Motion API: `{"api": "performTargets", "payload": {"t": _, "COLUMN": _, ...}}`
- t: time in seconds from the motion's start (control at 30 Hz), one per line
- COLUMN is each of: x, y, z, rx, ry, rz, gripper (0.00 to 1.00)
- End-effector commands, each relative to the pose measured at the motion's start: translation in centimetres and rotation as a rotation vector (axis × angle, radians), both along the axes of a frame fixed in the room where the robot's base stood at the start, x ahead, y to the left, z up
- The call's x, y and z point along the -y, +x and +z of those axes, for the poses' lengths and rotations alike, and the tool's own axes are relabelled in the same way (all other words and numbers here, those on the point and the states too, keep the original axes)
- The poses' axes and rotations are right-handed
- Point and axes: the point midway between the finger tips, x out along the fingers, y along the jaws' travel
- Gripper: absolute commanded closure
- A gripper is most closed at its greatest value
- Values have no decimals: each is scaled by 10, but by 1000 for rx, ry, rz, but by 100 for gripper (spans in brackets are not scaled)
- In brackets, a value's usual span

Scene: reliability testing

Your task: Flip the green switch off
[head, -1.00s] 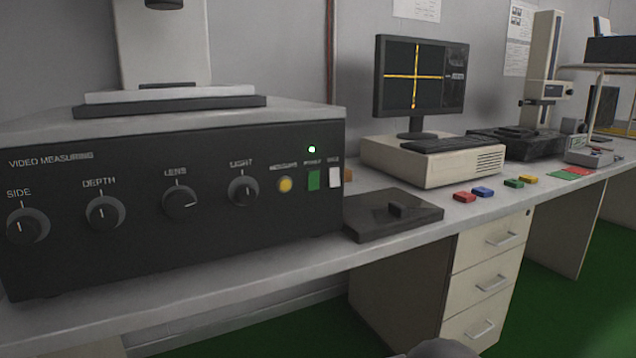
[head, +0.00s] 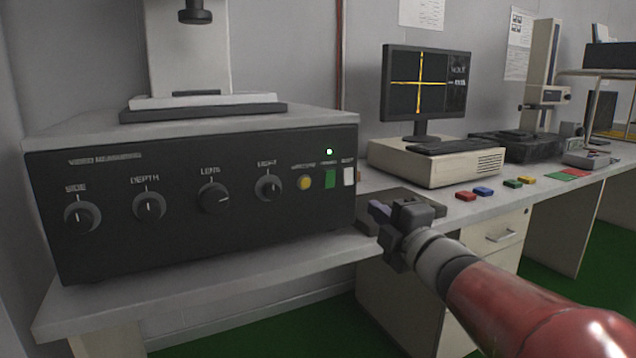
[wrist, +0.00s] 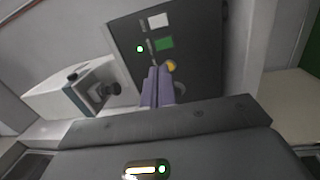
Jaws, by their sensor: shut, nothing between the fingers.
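The green switch (head: 330,179) is on the right part of the black front panel of the video measuring machine (head: 120,215), below a lit green lamp (head: 329,152). A yellow button (head: 304,183) is to its left and a white switch (head: 349,176) to its right. My gripper (head: 376,208) is in front of the bench, right of and lower than the green switch, apart from it. In the wrist view the shut fingers (wrist: 158,86) point toward the panel, and the green switch (wrist: 164,44) shows just beyond their tips. The fingers are empty.
Several knobs, one of them the light knob (head: 268,187), line the panel to the left. A dark flat plate (head: 400,193) lies on the bench near my gripper. A monitor (head: 427,85) and small coloured blocks (head: 466,196) are further right.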

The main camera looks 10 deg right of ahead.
Motion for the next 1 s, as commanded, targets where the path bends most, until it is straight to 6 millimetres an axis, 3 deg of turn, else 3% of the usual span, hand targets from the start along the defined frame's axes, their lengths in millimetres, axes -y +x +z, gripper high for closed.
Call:
{"api": "performTargets", "payload": {"t": 0.57, "x": -6, "y": 6, "z": 3, "rx": 26, "ry": -39, "rz": 42, "gripper": 100}}
{"api": "performTargets", "payload": {"t": 0.77, "x": -15, "y": 35, "z": 7, "rx": 26, "ry": -36, "rz": 43, "gripper": 100}}
{"api": "performTargets", "payload": {"t": 1.0, "x": -32, "y": 85, "z": 13, "rx": 24, "ry": -36, "rz": 43, "gripper": 100}}
